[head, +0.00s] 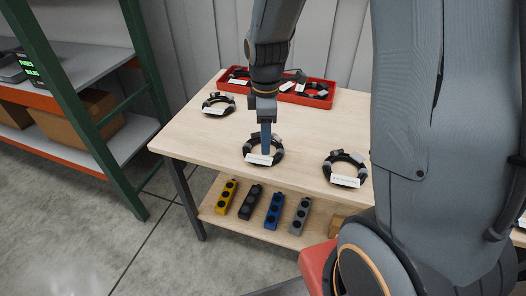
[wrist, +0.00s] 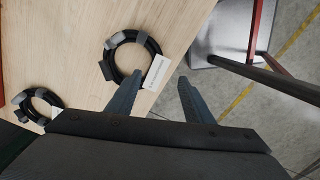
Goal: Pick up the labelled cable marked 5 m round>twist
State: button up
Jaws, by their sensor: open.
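Three coiled black cables with grey connectors and white labels lie on the wooden table: a left one (head: 219,110), a middle one (head: 278,152) and a right one (head: 358,163). The label print is too small to read, so I cannot tell which is marked 5 m round>twist. My gripper (head: 266,151) points down over the middle coil, open and empty. I cannot tell the fingertip height. Another coil (wrist: 27,98) lies lower left.
A red tray (head: 333,100) with several coils stands at the table's back. Yellow, black, blue and grey blocks (head: 273,211) line the lower shelf. A green-posted rack (head: 70,105) stands left. Bare tabletop (head: 195,140) separates the front coils.

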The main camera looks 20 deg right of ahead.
aim_at(266, 159)
jog(key=shift+w+a+f+n, duration=0.1)
jog(key=shift+w+f+n, duration=0.3)
jog(key=shift+n, duration=0.2)
jog(key=shift+s+d+f+p, duration=0.1)
jog(key=shift+f+p, duration=0.25)
jog(key=shift+f, duration=0.7)
jog(key=shift+w+d+f+p, duration=0.15)
jog(key=shift+f+p, duration=0.15)
jog(key=shift+f, duration=0.75)
jog(key=shift+s+d+f+p, duration=0.15)
jog(key=shift+f+p, duration=0.2)
jog(key=shift+f, duration=0.7)
jog(key=shift+a+f, duration=0.1)
jog(key=shift+f, duration=0.6)
grip_shut()
